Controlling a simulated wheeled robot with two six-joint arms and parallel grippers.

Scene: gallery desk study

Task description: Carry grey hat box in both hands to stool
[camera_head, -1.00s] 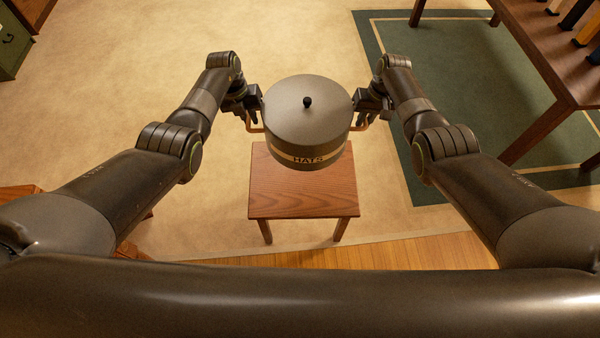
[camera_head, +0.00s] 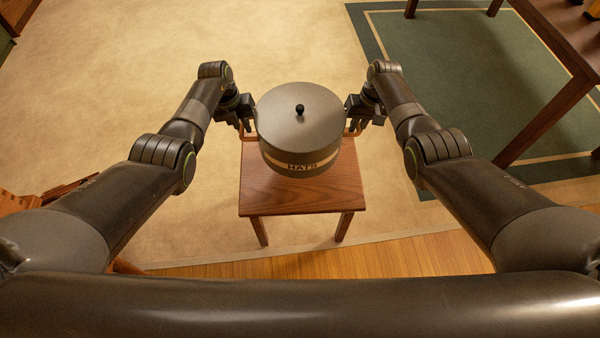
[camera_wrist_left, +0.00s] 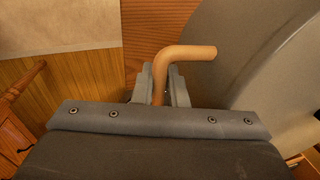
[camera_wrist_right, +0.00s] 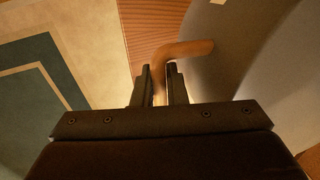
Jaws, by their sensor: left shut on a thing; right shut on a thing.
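The grey hat box (camera_head: 298,120) is round and upright, with a black knob on its lid and a pale band marked HATS. It is in front of me in the head view, over the wooden stool (camera_head: 300,200). I cannot tell whether its base touches the stool's seat. My left gripper (camera_head: 243,128) is shut on the box's left tan handle, which shows between the fingers in the left wrist view (camera_wrist_left: 185,55). My right gripper (camera_head: 355,125) is shut on the right handle, seen in the right wrist view (camera_wrist_right: 185,50). The stool's front seat edge is bare.
A dark wooden table (camera_head: 560,45) stands at the upper right on a green rug (camera_head: 450,80). A wooden piece of furniture (camera_head: 40,195) is at the left, partly hidden by my arm. Pale carpet (camera_head: 150,60) is open beyond the stool at the left.

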